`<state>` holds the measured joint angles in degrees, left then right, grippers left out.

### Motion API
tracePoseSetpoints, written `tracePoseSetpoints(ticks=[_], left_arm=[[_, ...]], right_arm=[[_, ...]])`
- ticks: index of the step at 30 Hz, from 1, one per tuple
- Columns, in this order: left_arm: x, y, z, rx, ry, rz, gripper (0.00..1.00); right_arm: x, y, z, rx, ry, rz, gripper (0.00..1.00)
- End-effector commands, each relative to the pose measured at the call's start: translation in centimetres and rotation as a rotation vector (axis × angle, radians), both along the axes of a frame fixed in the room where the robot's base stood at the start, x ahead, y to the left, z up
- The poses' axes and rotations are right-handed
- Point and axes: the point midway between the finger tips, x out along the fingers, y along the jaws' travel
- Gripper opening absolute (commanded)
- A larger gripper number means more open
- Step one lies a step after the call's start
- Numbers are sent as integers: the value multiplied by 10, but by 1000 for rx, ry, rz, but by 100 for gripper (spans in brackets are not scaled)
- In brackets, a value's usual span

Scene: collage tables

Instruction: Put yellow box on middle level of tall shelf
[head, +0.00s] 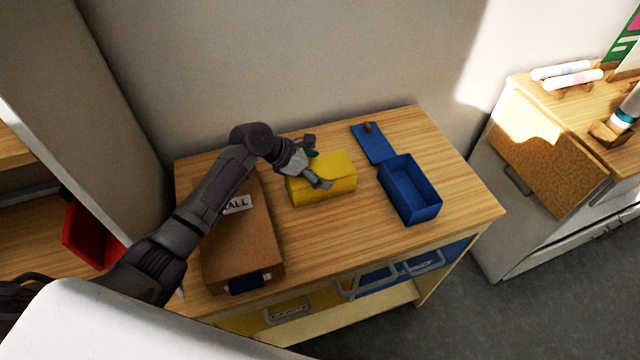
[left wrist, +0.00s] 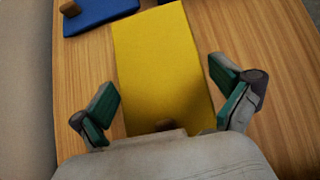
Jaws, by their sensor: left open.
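The yellow box (head: 328,186) is shut and lies on the wooden table, between a brown box and a blue box. My left gripper (head: 319,162) is open right over the yellow box. In the left wrist view the yellow box (left wrist: 166,62) fills the middle, and the two green-padded fingers of my left gripper (left wrist: 168,101) stand on either side of it. I cannot tell whether the fingers touch it. A shelf (head: 40,225) with wooden boards shows partly at the left edge; its other levels are out of view. My right gripper is not in view.
An open blue box (head: 409,190) stands right of the yellow box, its blue lid (head: 372,143) behind it. A brown box (head: 240,240) lies under my left arm. A red bin (head: 88,236) sits on the shelf. A wall is close behind the table.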

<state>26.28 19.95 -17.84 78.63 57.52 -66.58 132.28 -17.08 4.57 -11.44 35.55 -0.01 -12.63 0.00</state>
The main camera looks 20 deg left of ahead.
Motion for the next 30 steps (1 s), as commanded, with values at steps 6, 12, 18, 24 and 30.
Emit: tracePoseSetpoints(ticks=[6, 12, 18, 24, 30], left_arm=[[0, 0, 0, 0, 0, 0, 78], [0, 0, 0, 0, 0, 0, 45], [0, 0, 1, -1, -2, -1, 32], [0, 0, 3, 0, -3, -1, 32], [1, 0, 17, -2, -4, -1, 32]], right_arm=[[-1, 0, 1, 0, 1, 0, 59], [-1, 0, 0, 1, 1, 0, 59], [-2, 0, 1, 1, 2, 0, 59], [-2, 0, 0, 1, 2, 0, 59], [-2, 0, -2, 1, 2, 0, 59]])
